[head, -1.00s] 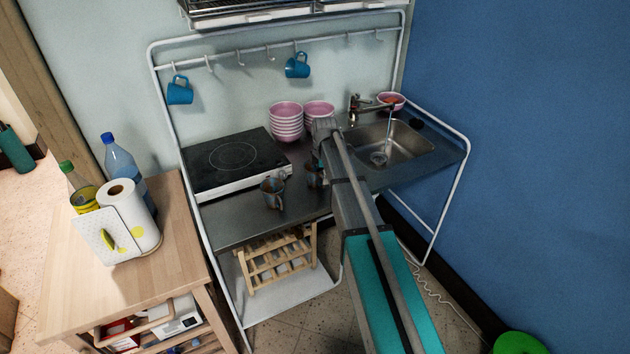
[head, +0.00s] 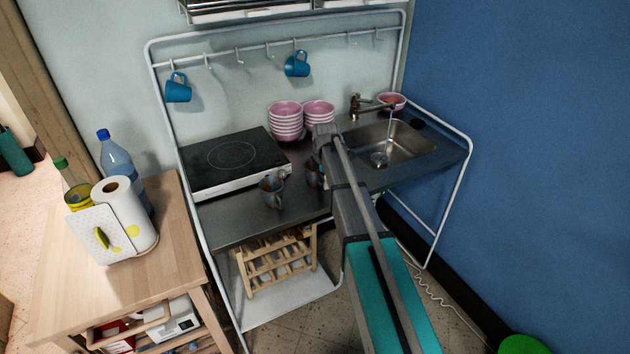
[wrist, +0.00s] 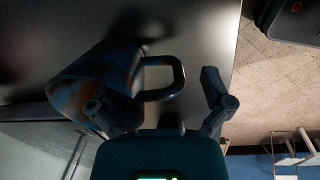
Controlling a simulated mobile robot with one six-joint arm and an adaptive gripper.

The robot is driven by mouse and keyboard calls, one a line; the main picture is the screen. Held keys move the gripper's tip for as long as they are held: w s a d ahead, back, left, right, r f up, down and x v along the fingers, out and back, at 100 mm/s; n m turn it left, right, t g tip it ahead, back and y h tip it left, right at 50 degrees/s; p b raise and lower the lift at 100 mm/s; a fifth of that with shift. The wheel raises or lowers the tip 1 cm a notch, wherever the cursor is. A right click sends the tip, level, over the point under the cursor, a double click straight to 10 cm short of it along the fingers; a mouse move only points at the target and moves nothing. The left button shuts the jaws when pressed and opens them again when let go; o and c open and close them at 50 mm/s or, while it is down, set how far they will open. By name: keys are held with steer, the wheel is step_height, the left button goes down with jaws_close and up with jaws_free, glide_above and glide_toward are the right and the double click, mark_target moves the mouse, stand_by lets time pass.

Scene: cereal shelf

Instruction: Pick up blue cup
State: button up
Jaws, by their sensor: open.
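A mug mottled blue and rusty orange (wrist: 98,75) fills the left of the wrist view, with its handle toward the middle. My gripper (wrist: 155,92) is open, with one finger over the mug body and the other past the handle, so the handle lies between them. Two plain blue cups hang from the rail, at left (head: 178,88) and nearer the middle (head: 297,64).
Stacked pink bowls (head: 286,120) stand behind my arm, beside a black hob (head: 235,158). The sink (head: 398,143) is at right. A wooden table (head: 150,265) with bottles and a paper roll is at left. The counter's front edge is close by.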

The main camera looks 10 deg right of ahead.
steer(key=shift+f+b, duration=0.65)
steer(key=shift+f, duration=0.3)
steer(key=c, duration=1.3)
steer(key=shift+r, duration=0.2)
steer(key=shift+r+p, duration=0.15)
steer(key=shift+p, duration=0.15)
steer(key=shift+c, duration=0.3)
steer(key=shift+r+p, duration=0.8)
steer(key=shift+p, duration=0.05)
steer(key=s+d+r+p, duration=0.3)
steer(key=s+r+p, duration=0.1)
steer(key=r+p, duration=0.3)
steer(key=shift+d+r+p, duration=0.25)
steer(key=shift+r+p, duration=0.05)
steer(key=shift+r, duration=0.05)
steer(key=s+d+r+p, duration=0.1)
steer(key=s+d, duration=0.1)
steer(key=s+d+r+p, duration=0.1)
steer(key=s+d, duration=0.1)
steer(key=s+d+r+p, duration=0.1)
steer(key=s+d, duration=0.1)
steer(key=shift+s, duration=0.1)
